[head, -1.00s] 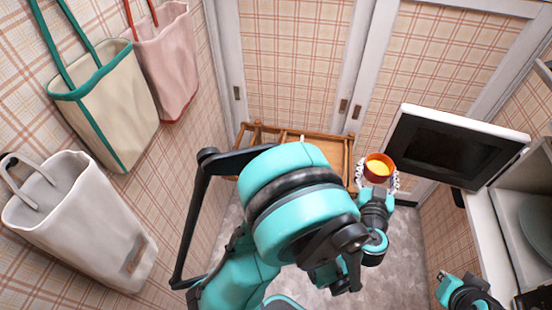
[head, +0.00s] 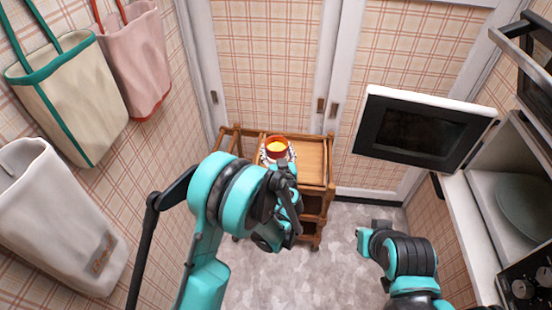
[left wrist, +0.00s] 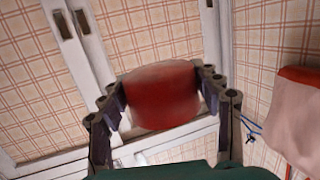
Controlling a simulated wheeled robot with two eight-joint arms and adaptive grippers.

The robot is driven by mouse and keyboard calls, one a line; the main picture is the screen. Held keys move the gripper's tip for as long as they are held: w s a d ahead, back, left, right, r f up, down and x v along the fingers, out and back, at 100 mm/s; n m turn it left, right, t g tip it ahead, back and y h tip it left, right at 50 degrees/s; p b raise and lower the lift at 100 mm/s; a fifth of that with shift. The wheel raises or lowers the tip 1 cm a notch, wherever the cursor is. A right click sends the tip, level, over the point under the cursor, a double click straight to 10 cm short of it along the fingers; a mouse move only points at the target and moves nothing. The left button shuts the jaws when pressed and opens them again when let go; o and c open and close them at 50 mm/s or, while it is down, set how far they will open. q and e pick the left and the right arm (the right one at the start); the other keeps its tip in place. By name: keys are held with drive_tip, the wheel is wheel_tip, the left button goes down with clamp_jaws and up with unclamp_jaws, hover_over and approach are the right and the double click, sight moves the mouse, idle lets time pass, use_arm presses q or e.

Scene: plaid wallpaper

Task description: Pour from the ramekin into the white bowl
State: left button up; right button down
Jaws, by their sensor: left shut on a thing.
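The ramekin (head: 277,146) is red-orange outside with yellow contents, held in my left gripper (head: 278,153). In the head view it appears in front of the wooden cart, and its opening faces up toward the camera. In the left wrist view the red side of the ramekin (left wrist: 163,97) sits between the two dark fingers of my left gripper (left wrist: 165,112), which are shut on it. I cannot make out the white bowl in either view. Part of my right arm shows at the lower right of the head view, but its gripper is not visible.
The wooden cart (head: 314,165) stands against the plaid cabinet doors. Bags hang on the left wall, including a grey one (head: 60,220). Grey floor (head: 335,265) is open.

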use_arm(q)
drive_tip(key=shift+m+h, duration=0.5)
drive_tip(key=shift+h, duration=0.2)
drive_tip(key=w+a+f+b, duration=0.2)
drive_tip(key=w+a+f, duration=0.1)
drive_tip(key=w+f, duration=0.3)
drive_tip(key=w+a+f+b, duration=0.2)
drive_tip(key=w+a+f, duration=0.2)
drive_tip(key=w+f, duration=0.2)
drive_tip(key=w+a+f+b, duration=0.2)
drive_tip(key=w+a+f, duration=0.1)
drive_tip(key=w+f, duration=0.3)
drive_tip(key=shift+w+a+f+b, duration=0.15)
drive_tip(key=shift+w+f+b, duration=0.05)
drive_tip(key=shift+f, duration=0.4)
drive_tip(key=shift+w+a+f+b, duration=0.1)
drive_tip(key=shift+w+f+b, duration=0.1)
drive_tip(key=shift+f, duration=0.35)
drive_tip(key=shift+d, duration=0.25)
